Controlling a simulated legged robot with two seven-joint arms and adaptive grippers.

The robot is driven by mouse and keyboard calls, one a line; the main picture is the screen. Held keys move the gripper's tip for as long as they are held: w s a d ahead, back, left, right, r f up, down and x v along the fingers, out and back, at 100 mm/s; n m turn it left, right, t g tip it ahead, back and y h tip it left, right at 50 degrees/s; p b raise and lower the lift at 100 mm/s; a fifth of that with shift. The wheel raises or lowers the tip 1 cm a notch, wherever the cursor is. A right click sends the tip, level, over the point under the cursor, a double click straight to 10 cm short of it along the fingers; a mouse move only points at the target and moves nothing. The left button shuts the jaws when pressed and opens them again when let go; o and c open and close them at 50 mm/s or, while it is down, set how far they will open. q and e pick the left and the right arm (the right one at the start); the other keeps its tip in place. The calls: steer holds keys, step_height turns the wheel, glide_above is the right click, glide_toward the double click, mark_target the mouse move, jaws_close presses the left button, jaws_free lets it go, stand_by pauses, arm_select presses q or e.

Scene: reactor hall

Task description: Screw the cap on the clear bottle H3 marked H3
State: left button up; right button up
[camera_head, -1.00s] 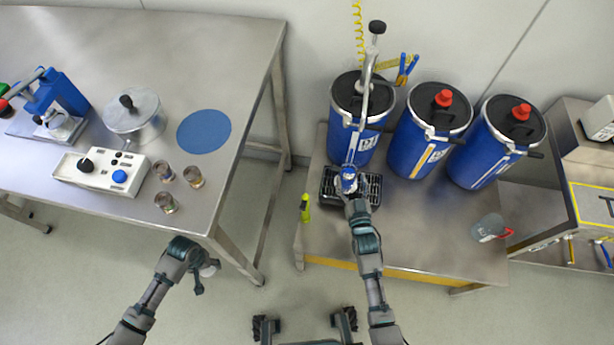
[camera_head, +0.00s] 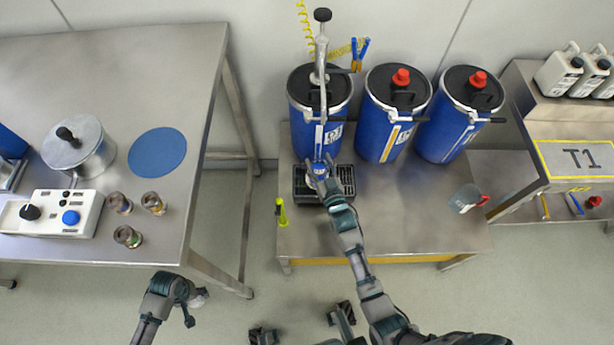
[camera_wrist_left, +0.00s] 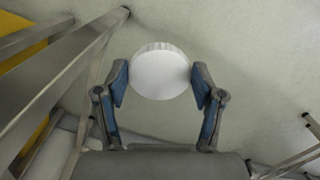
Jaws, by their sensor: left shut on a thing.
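My left gripper (camera_head: 188,305) is low in the head view, over the floor in front of the left table. In the left wrist view its two fingers are shut on a round white cap (camera_wrist_left: 160,72), with only floor behind it. My right gripper (camera_head: 322,186) is at the drip tray below the tap of the leftmost blue drum. A small blue and white object (camera_head: 320,169) is at its fingers; I cannot tell whether it is bottle H3, and no H3 mark is readable. The right fingers are too small and covered to judge.
The black drip tray (camera_head: 345,181) sits below the leftmost drum (camera_head: 303,127). A yellow-green marker-like item (camera_head: 282,212) is at the table's left edge. A clear jug with a red handle (camera_head: 465,198) stands at right. Floor lies between the two tables.

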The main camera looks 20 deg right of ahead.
jaws_close()
steer(key=shift+r, duration=0.1)
arm_select(q)
steer(key=shift+w+r+p, duration=0.3)
steer(key=shift+r+p, duration=0.2)
steer(key=shift+r, duration=0.3)
steer(key=shift+w+r+p, duration=0.25)
steer(key=shift+r+p, duration=0.2)
steer(key=shift+r, duration=0.3)
arm_select(e)
steer(key=shift+r, duration=1.75)
arm_select(q)
steer(key=shift+w+r, duration=0.1)
steer(key=shift+r, duration=0.1)
arm_select(e)
steer(key=shift+s+r, duration=0.1)
steer(key=shift+s, duration=0.05)
arm_select(q)
step_height(320, 180, up, 7)
steer(key=w+t+p, duration=0.1)
steer(key=w+p, duration=0.1)
steer(key=p, duration=0.2)
steer(key=shift+p, duration=0.35)
arm_select(e)
steer(key=s+d+r, duration=0.1)
steer(key=s, duration=1.4)
steer(key=shift+s+d, duration=0.2)
steer(key=shift+s, duration=0.15)
